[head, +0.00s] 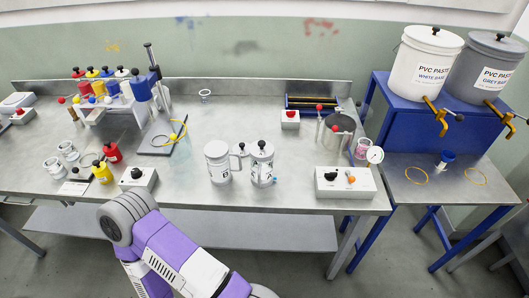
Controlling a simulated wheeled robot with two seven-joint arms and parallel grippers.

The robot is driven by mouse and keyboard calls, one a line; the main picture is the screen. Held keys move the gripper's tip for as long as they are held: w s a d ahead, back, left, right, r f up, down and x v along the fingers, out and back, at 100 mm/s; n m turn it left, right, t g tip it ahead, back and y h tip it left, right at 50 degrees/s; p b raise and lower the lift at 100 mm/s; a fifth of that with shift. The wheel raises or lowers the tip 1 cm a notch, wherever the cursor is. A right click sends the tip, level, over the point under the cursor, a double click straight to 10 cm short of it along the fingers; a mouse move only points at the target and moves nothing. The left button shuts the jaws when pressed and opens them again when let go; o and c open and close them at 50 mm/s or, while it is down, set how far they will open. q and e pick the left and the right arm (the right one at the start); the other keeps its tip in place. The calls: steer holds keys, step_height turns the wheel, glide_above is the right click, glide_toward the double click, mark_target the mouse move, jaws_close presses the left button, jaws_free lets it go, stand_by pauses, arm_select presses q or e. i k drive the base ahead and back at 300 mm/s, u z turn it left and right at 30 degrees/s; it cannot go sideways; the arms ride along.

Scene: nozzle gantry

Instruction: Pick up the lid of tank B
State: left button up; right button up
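Two white cylindrical tanks stand upright near the middle of the steel bench. The left tank (217,166) has a side handle and no knob on its top. The right tank (262,169) has a white lid (262,150) with a dark knob on it. A second white lid-like piece (240,150) with a dark knob shows between and behind them. The tank markings are too small to read, so I cannot tell which is B. Neither of my grippers is in view; only a purple and grey arm of mine shows at the bottom.
A switch box (345,182) stands right of the tanks, with a pressure gauge (375,155) nearby. Red and yellow bottles (102,173) and a small button box (138,178) stand to the left. Two paste buckets (425,62) sit on a blue stand. Bench behind the tanks is mostly clear.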

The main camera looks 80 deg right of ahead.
mark_target(242, 148)
steer(key=k, duration=0.2)
steer(key=z, duration=1.1)
